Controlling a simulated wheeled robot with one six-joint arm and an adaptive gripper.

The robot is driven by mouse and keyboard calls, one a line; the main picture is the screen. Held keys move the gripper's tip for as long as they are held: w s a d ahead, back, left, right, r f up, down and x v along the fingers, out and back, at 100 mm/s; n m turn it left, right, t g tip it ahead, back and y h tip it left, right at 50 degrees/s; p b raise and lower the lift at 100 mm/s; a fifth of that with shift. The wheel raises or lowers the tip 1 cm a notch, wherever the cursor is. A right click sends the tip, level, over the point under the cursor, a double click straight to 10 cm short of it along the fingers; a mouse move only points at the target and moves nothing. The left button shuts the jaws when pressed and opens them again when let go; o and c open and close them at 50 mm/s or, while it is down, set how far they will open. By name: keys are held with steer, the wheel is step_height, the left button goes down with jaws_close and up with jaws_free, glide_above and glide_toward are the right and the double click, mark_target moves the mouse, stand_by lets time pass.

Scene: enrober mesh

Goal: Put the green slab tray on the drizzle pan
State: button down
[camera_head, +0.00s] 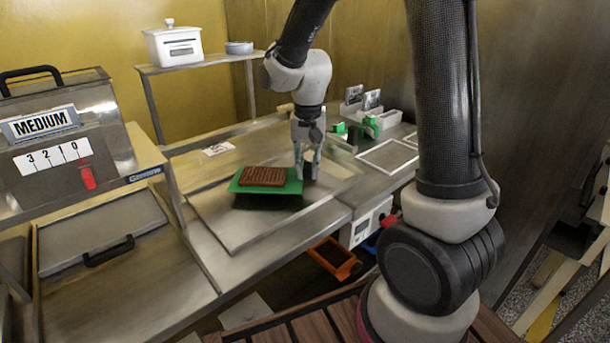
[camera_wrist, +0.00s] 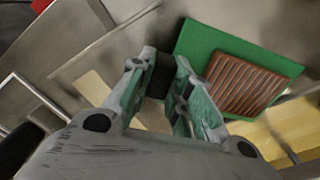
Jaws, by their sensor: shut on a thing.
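The green slab tray (camera_head: 240,187) carries a brown ridged slab (camera_head: 263,175). My gripper (camera_head: 307,172) is shut on the tray's right edge in the head view. The tray looks roughly level, with a dark shadow below it, so it appears to be held a little above the metal surface. In the wrist view the green tray (camera_wrist: 197,42) and its slab (camera_wrist: 243,78) lie to the right of my gripper's fingertips (camera_wrist: 170,78). A wide shallow metal pan (camera_head: 235,232) lies under the tray; I cannot tell for certain that it is the drizzle pan.
A machine marked MEDIUM (camera_head: 60,125) stands at the left. A shelf (camera_head: 205,63) with a white pot (camera_head: 174,45) is at the back. Small green items (camera_head: 369,126) and a pale frame (camera_head: 388,155) are on the counter at right. An orange bin (camera_head: 334,262) sits below.

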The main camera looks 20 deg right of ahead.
step_height(320, 180, down, 3)
steer(key=shift+r, duration=0.1)
steer(key=c, duration=1.3)
jaws_free()
step_height(320, 180, up, 11)
steer(key=shift+r, duration=0.15)
steer(key=shift+s+d+r, duration=0.1)
steer(key=shift+r, duration=0.25)
steer(key=s+d+r+n+t, duration=0.1)
steer(key=s+d+r, duration=0.1)
steer(key=s, duration=0.4)
steer(key=s+d+r+n+t, duration=0.2)
steer(key=s+d, duration=0.1)
steer(key=s, duration=0.4)
steer(key=s+d+r+n+t, duration=0.1)
steer(key=s+d+r+n, duration=0.1)
steer(key=s, duration=0.5)
steer(key=shift+d+r, duration=0.25)
steer(key=shift+d, duration=0.4)
